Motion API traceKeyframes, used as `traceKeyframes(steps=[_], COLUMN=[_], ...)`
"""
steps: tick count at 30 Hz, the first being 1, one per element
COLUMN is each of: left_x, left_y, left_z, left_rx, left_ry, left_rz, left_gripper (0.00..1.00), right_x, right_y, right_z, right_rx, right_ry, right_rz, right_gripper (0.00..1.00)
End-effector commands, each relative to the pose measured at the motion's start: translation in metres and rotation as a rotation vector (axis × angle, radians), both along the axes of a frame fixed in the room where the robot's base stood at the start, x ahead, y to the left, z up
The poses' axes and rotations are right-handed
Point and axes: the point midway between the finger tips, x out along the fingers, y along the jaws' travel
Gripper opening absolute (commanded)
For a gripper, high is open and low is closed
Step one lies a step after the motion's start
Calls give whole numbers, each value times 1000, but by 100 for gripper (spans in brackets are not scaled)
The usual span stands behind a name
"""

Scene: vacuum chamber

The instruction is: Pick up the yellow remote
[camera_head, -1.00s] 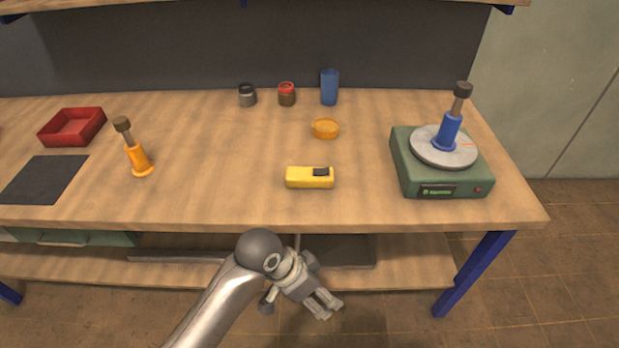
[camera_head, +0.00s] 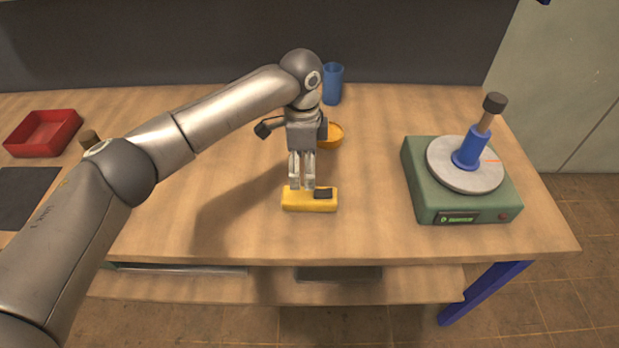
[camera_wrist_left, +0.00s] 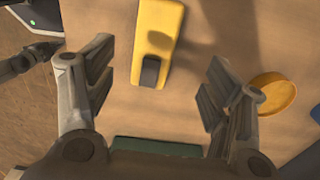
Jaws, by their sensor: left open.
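The yellow remote (camera_head: 296,199), a yellow block with a black patch at one end, lies flat on the wooden table. My left gripper (camera_head: 302,186) points down at it in the head view, its fingertips just over or behind the remote's upper edge. In the left wrist view the open fingers (camera_wrist_left: 155,85) are spread wide, and the remote (camera_wrist_left: 158,30) shows between and beyond them, its black patch towards me. Nothing is held. The exact gap between fingertips and remote is hard to tell. My right gripper is not in view.
An orange dish (camera_head: 333,137) sits just behind my left gripper, with a blue cup (camera_head: 333,84) further back. A green device (camera_head: 462,205) with a round plate and a blue-handled tool stands right. A red tray (camera_head: 41,134) lies far left. The table between remote and device is clear.

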Motion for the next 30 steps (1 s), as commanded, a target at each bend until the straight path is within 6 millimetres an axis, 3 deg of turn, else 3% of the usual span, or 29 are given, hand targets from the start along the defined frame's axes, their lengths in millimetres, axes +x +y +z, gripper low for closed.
traceKeyframes(steps=[2, 5, 10, 14, 17, 24, 30], left_x=[2, 2, 2, 1, 1, -1, 0], left_y=[2, 2, 1, 1, 1, 1, 0], left_z=[-1, -14, -40, -51, -58, -94, -105], left_rx=[6, 7, 5, 4, 6, 6, 4], left_ry=[0, 1, 0, -2, -1, -1, -3], left_rz=[1, 1, 1, 0, 0, 2, 1], left_gripper=[75, 75, 75, 75, 75, 75, 75], right_x=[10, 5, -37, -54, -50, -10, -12], right_y=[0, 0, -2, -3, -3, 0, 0], right_z=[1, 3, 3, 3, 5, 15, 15], right_rx=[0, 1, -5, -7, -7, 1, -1], right_ry=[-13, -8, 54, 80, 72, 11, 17], right_rz=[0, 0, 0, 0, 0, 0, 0], right_gripper=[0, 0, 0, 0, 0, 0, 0])
